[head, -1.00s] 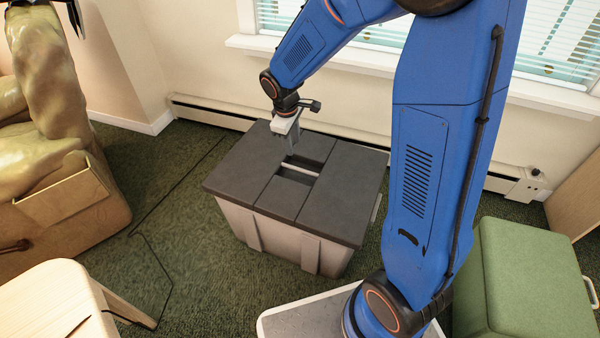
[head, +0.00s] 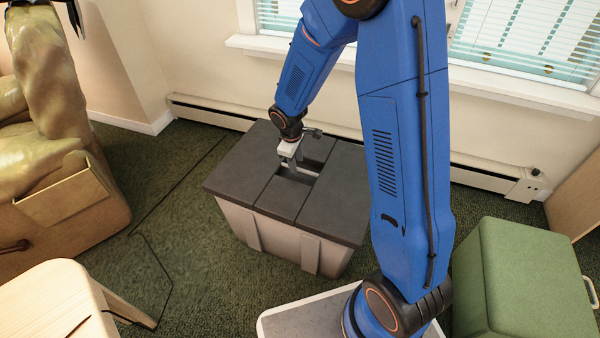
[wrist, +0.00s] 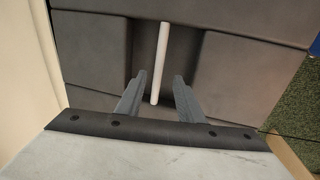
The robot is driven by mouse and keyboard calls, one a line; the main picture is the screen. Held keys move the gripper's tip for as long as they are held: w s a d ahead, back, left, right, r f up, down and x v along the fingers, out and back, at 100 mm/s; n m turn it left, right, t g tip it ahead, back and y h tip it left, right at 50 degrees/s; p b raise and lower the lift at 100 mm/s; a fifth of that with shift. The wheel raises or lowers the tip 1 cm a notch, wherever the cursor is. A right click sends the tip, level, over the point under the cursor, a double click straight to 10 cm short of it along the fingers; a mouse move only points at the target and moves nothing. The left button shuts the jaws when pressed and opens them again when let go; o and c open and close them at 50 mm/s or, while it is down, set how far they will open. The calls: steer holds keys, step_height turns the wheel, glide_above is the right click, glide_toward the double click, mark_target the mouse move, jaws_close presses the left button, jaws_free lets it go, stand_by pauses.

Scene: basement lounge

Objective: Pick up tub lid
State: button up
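The tub lid (head: 255,160) is dark grey and lies flat on a light grey tub (head: 280,238) on the carpet. It has a recess in its middle with a pale bar handle across it, seen in the wrist view (wrist: 159,62). My gripper (head: 292,172) points down at the recess. In the wrist view its two fingers (wrist: 158,88) are apart, one on each side of the near end of the handle. The handle stands clear of both fingers. In the head view my gripper partly hides the recess and handle, and my arm covers the lid's right edge.
A green box (head: 530,275) with a handle stands at the right. A pale wooden stool (head: 50,300) is at the lower left, with a tan armchair (head: 50,200) behind it. A baseboard heater (head: 215,113) runs along the wall behind the tub. A thin black cable (head: 160,260) crosses open carpet.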

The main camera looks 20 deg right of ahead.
mark_target(298, 168)
steer(key=shift+w+d+f, duration=0.15)
steer(key=shift+f, duration=0.5)
steer(key=shift+w+d+f, duration=0.1)
steer(key=shift+f, duration=0.5)
steer(key=shift+w+d+f, duration=0.15)
steer(key=shift+f, duration=0.5)
steer(key=shift+c, duration=0.7)
jaws_close()
step_height(298, 168, up, 9)
